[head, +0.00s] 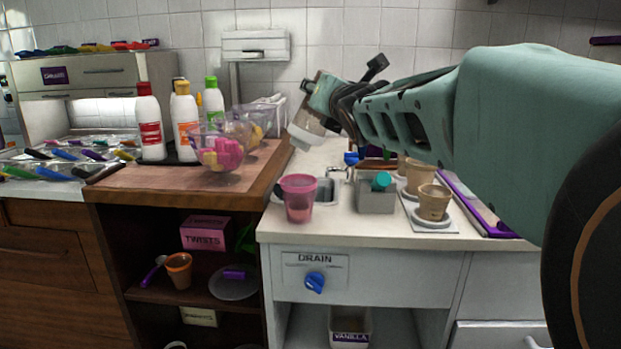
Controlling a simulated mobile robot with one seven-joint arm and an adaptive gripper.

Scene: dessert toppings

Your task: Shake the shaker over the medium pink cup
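The pink cup (298,198) is translucent and stands upright at the left front of the white counter, beside the wooden block. The shaker (305,132) is pale and tilted, with its wide whitish end pointing down and slightly left. It is in the air above and behind the cup in the picture, apart from it. My gripper (322,100) reaches in from the right and is closed around the shaker's upper part. The fingers hide part of the shaker. I see no topping falling.
A sink (324,190) and a grey container (375,200) with a teal top are right of the cup. Tan cups (434,202) stand farther right. A clear bowl (218,150) with pink pieces and several bottles (149,125) stand on the wooden counter (130,180) at left.

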